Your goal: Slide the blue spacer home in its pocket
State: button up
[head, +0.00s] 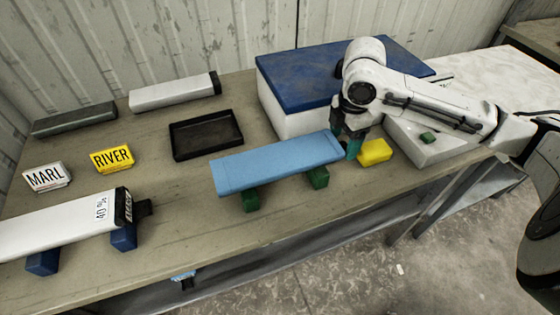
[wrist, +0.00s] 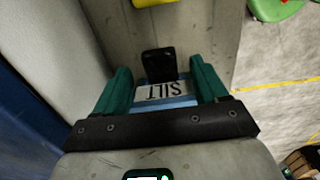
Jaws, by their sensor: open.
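A long light blue bar (head: 275,163) rests level on two green blocks (head: 318,178) in the head view. My gripper (head: 350,143) is at its right end, fingers pointing down. In the wrist view my gripper (wrist: 159,66) has its two green fingers apart, on either side of a white SILT label (wrist: 161,91) and a strip of light blue (wrist: 166,103). A black tab (wrist: 159,64) stands just past the label. I cannot tell whether the fingers touch anything. I cannot make out a separate spacer or its pocket.
A yellow block (head: 375,152) lies close to the right of my gripper. A blue-topped white box (head: 290,122) stands behind. A black tray (head: 206,134), a white bar on blue blocks (head: 60,227), and MARL (head: 47,177) and RIVER (head: 112,158) cards are left.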

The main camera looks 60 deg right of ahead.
jog(key=shift+f, duration=0.75)
jog(key=shift+c, duration=0.3)
jog(key=c, duration=1.1)
jog(key=shift+r, duration=0.15)
